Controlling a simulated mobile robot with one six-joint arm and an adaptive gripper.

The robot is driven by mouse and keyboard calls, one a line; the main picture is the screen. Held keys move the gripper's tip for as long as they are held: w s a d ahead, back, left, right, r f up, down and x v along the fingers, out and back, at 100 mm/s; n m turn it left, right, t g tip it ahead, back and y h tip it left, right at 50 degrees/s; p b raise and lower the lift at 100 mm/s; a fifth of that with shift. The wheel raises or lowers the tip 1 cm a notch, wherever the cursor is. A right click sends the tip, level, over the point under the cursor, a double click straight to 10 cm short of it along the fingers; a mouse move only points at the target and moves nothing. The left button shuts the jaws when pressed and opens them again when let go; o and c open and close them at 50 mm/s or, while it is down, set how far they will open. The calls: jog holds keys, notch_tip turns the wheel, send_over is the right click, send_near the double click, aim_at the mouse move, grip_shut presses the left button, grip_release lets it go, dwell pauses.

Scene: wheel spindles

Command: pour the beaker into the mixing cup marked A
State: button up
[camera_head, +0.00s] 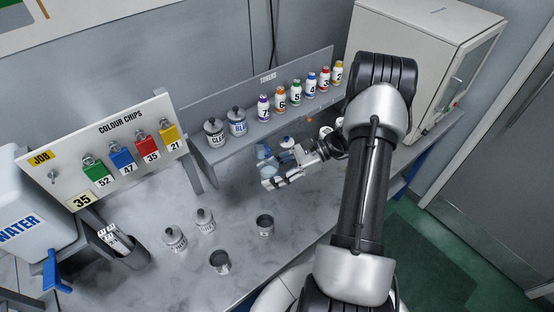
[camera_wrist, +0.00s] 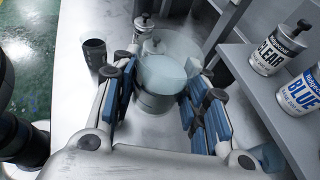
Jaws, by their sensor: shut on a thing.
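My gripper (camera_head: 268,169) is over the middle of the bench, its fingers pointing left. In the wrist view its blue-padded fingers (camera_wrist: 160,96) are shut on a clear beaker (camera_wrist: 165,72), one on each side. The beaker looks pale and see-through; how much it holds is hard to tell. Two dark, open mixing cups stand on the bench in the head view, one nearer my gripper (camera_head: 265,225) and one further forward (camera_head: 220,262). Their letters are too small to read, so I cannot tell which is A. One dark cup (camera_wrist: 95,53) shows in the wrist view, apart from the beaker.
Two knobbed cans (camera_head: 174,239) (camera_head: 205,220) stand left of the cups. A clear can (camera_wrist: 280,50) and a blue can (camera_wrist: 304,92) stand on the shelf by my gripper, with a row of toner bottles (camera_head: 281,98). A water container (camera_head: 38,215) is at far left.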

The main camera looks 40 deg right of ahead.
jog(key=shift+s+d+r, duration=0.15)
jog(key=shift+s+d, duration=0.2)
jog(key=shift+s, duration=0.2)
notch_tip(320, 180, down, 3)
jog(key=n+h+b, duration=0.2)
jog(key=h, duration=0.1)
jog(key=shift+s+a+t+b, duration=0.1)
jog(key=shift+a+t+b, duration=0.05)
jog(key=shift+t+b, duration=0.25)
jog(key=f+n+h+b, duration=0.1)
jog(key=b, duration=0.1)
jog(key=f+t+h+b, duration=0.1)
jog(key=f+b, duration=0.1)
jog(key=b, duration=0.1)
jog(key=shift+s+a+f+n+b, duration=0.15)
jog(key=shift+a+n+b, duration=0.05)
jog(key=shift+n+b, duration=0.2)
jog(key=shift+a+f+n+t+h+b, duration=0.1)
jog(key=shift+f+n+t+h+b, duration=0.45)
jog(key=shift+b, duration=1.45)
jog(key=shift+r+h+b, duration=0.15)
jog(key=shift+h+b, duration=0.5)
jog(key=shift+b, duration=1.3)
dwell(1.7)
